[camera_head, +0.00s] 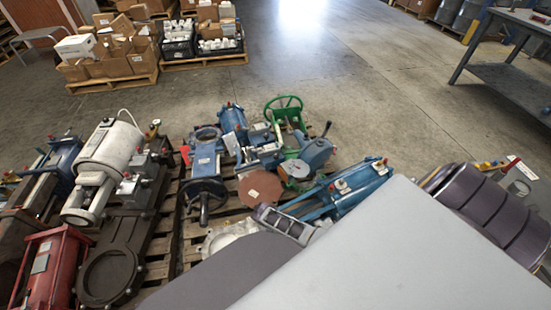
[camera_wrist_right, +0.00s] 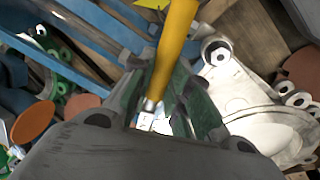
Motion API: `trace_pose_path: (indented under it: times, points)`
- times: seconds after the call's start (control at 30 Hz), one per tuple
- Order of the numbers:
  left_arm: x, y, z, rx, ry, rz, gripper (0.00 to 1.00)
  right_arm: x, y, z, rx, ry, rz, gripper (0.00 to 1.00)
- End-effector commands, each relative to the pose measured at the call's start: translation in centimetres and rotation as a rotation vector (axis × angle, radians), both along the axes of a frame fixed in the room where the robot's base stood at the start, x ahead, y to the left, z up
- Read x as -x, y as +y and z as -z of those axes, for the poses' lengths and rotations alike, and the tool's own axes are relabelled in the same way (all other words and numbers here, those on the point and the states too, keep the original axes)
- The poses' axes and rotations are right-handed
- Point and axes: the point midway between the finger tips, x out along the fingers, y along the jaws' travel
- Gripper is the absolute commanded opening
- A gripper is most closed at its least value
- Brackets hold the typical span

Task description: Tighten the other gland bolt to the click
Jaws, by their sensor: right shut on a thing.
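My right gripper (camera_wrist_right: 166,78) is shut on a yellow-handled tool (camera_wrist_right: 178,32) in the right wrist view. The tool runs up out of the top of the view, and a short metal part (camera_wrist_right: 150,104) shows at its lower end between the fingers. In the head view a grey slotted part, seemingly my right gripper (camera_head: 285,223), is over the pallet's near right, beside a long blue valve (camera_head: 345,190). A pale cast flange (camera_wrist_right: 255,105) lies beyond the fingers at right. I cannot make out either gland bolt. My left gripper is not in view.
Valves and actuators crowd the wooden pallet (camera_head: 190,232): a green handwheel (camera_head: 284,104), a white cylinder (camera_head: 110,145), a red unit (camera_head: 48,262). A grey table (camera_head: 515,75) stands at upper right. Box pallets stand behind. The concrete floor between is clear.

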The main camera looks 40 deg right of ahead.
Motion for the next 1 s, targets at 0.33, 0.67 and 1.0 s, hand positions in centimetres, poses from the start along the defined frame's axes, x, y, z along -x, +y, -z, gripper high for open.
trace_pose_path:
  times: [0.33,0.67,1.0]
  points:
    - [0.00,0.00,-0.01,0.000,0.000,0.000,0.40,-0.07,0.54,-0.03,0.001,-0.004,0.035,0.00]
    - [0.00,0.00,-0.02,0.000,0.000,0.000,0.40,-0.06,0.59,-0.03,0.001,-0.004,0.038,0.00]
    - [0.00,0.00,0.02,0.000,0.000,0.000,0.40,-0.07,1.01,0.02,-0.001,-0.006,0.061,0.00]
